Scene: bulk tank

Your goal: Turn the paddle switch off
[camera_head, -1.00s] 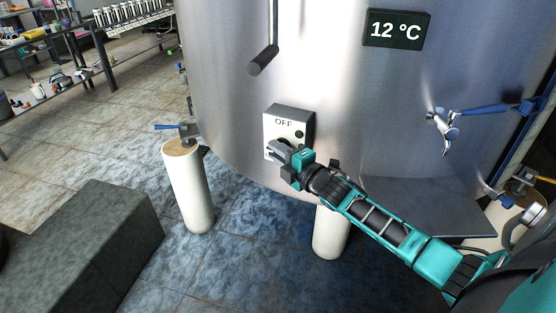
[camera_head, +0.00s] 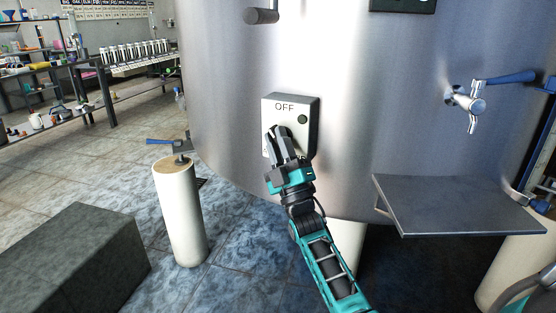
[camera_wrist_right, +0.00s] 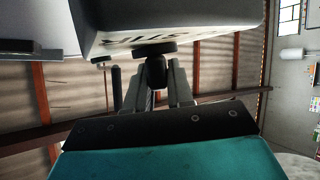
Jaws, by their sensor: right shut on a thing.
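The switch box (camera_head: 311,132) is grey and is fixed to the front of the steel tank. It reads OFF at the top and has a small round dark green light at its right. My right gripper (camera_head: 280,142) reaches up to the box's face from below. In the right wrist view its fingers (camera_wrist_right: 157,88) are shut on the dark paddle (camera_wrist_right: 156,70), just under the box (camera_wrist_right: 185,20). In the head view the fingers hide most of the paddle, so its exact angle is unclear. My left gripper is in neither view.
A steel shelf (camera_head: 455,205) juts from the tank at the right, below a tap with a blue handle (camera_head: 505,78). A pale post (camera_head: 180,215) stands left of the box. A dark block (camera_head: 70,255) sits on the floor at lower left.

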